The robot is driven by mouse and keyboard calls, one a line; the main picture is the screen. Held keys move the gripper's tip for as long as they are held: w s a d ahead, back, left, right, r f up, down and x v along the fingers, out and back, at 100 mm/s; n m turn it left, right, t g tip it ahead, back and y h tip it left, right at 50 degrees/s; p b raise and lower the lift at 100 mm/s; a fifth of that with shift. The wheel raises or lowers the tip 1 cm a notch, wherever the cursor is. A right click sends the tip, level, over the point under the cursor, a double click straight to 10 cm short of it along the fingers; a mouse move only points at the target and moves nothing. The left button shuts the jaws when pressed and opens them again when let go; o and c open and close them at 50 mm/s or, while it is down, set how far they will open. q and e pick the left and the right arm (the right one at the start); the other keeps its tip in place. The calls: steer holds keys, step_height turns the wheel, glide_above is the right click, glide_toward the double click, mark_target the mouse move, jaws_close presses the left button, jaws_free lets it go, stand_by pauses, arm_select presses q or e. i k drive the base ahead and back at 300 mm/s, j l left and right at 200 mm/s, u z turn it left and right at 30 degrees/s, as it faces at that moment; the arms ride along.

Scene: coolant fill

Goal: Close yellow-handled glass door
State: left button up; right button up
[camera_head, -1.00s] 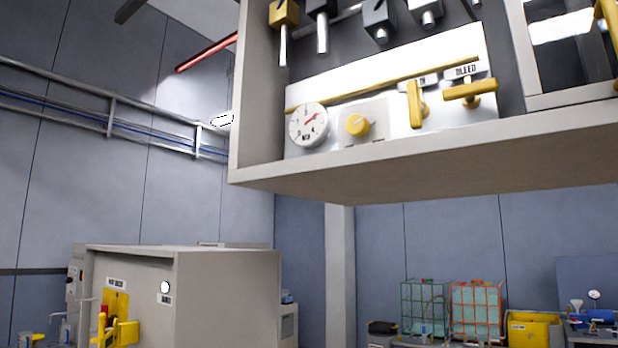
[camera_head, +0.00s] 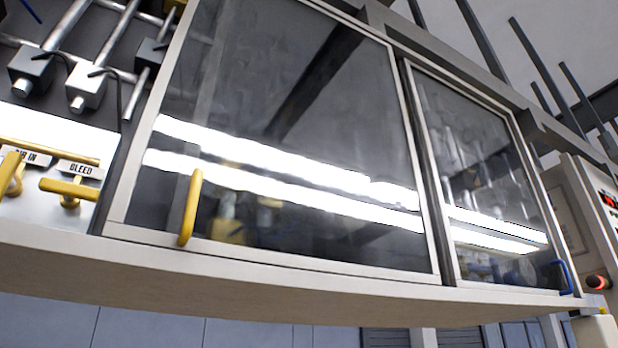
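The yellow-handled glass door (camera_head: 300,130) fills the middle of the view, a framed pane with bright reflections across it. Its yellow handle (camera_head: 190,207) is upright near the door's lower left corner. The cabinet bay to the left of the door is uncovered, with the BLEED valve (camera_head: 70,190) and other fittings in plain sight. A second glass pane with a blue handle (camera_head: 566,277) is to the right. Neither of my grippers is in view.
The cabinet's bottom ledge (camera_head: 250,285) runs across the view below the doors. A control panel with a red-orange knob (camera_head: 597,282) is at the far right. Below the ledge, blue-grey wall panels show at the left.

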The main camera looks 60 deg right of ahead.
mark_target(115, 228)
steer(key=z, duration=1.7)
steer(key=k+l, duration=0.25)
steer(key=k, duration=0.2)
steer(key=k+l, duration=0.2)
steer(key=k, duration=0.2)
steer(key=k+l, duration=0.25)
steer(key=k, duration=0.2)
